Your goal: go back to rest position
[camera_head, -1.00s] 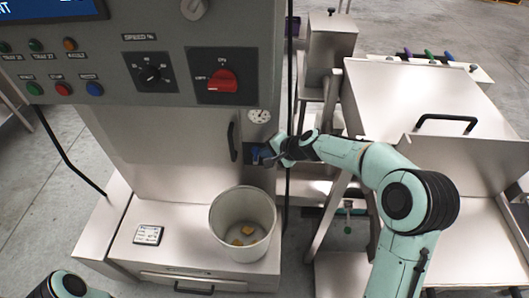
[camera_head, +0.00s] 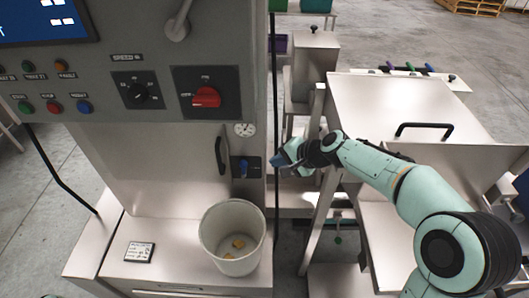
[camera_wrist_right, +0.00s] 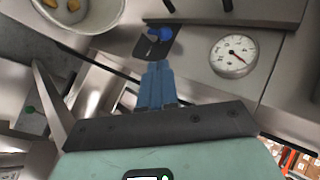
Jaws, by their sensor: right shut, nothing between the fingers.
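My right gripper (camera_head: 281,159) is shut and empty. It is just right of the machine's blue lever (camera_head: 243,168), apart from it, with the arm reaching in from the right. In the right wrist view its blue fingers (camera_wrist_right: 156,85) are together, pointing toward the blue lever (camera_wrist_right: 161,34) on its dark plate. My left gripper is not in view.
The grey machine has a red rotary switch (camera_head: 206,97), a round gauge (camera_head: 245,130) and a door handle (camera_head: 220,156). A white bucket (camera_head: 211,238) with yellowish pieces stands on its base beside a small card (camera_head: 139,252). A steel hopper (camera_head: 400,105) is close to my right arm.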

